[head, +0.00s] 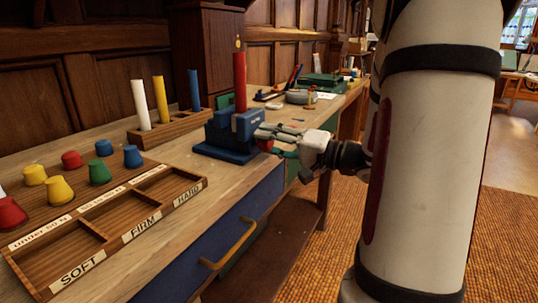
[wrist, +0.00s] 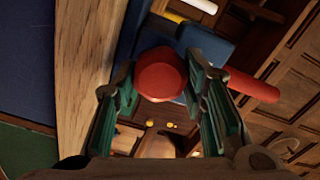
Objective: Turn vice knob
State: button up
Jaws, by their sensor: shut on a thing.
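A blue vice (head: 222,152) stands on the bench and holds an upright red rod (head: 239,82). In the wrist view the vice (wrist: 207,42) shows behind the fingers, and the red rod (wrist: 254,87) points right. The vice's round red knob (wrist: 160,74) sits between the green-padded fingers of my gripper (wrist: 162,88), which is shut on it. In the head view my gripper (head: 268,138) reaches the vice's right side, and the fingers hide most of the knob.
A wooden tray (head: 117,228) marked SOFT, FIRM and HARD lies at front left, with several coloured knobs behind it. A rack (head: 172,130) holds white, yellow and blue rods. A blue drawer with a brass handle (head: 229,244) is below the bench edge.

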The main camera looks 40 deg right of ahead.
jog(key=shift+n+b, duration=0.4)
jog(key=shift+b, duration=0.2)
jog(key=o, duration=1.2)
jog(key=v, duration=1.2)
